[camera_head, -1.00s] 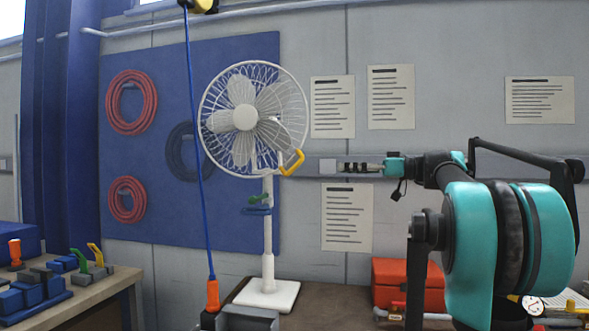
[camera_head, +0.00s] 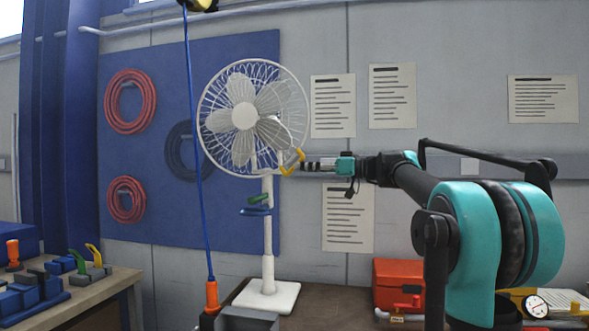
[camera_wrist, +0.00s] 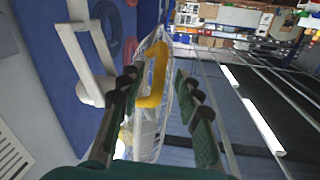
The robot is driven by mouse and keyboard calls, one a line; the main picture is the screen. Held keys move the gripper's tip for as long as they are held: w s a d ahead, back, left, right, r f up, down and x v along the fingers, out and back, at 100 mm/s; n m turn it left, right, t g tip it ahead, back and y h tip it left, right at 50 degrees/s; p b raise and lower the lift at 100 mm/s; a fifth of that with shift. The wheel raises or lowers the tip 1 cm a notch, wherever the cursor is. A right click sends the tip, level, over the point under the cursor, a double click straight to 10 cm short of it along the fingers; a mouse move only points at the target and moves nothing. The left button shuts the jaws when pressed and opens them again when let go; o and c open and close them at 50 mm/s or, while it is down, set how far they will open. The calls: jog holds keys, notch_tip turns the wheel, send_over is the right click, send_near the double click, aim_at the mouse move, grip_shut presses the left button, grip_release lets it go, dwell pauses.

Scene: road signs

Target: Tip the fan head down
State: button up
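The white fan (camera_head: 270,235) stands upright on its base, its round caged head (camera_head: 245,116) facing the room. A yellow handle (camera_head: 300,155) sticks out from the lower right of the fan head. My gripper (camera_head: 305,166) reaches in from the right, its tips at the handle. In the wrist view, the yellow handle (camera_wrist: 154,75) lies between the two spread fingers of my gripper (camera_wrist: 157,78), with a gap on each side. The cage (camera_wrist: 147,135) shows edge-on behind it. The gripper is open and holds nothing.
A blue cable (camera_head: 194,150) with an orange end hangs in front, left of the fan pole. A green lever (camera_head: 259,198) sits on the pole. A red box (camera_head: 408,284) and a gauge (camera_head: 536,306) are on the bench at right. The wall is close behind the fan.

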jog(key=shift+x, duration=2)
grip_shut()
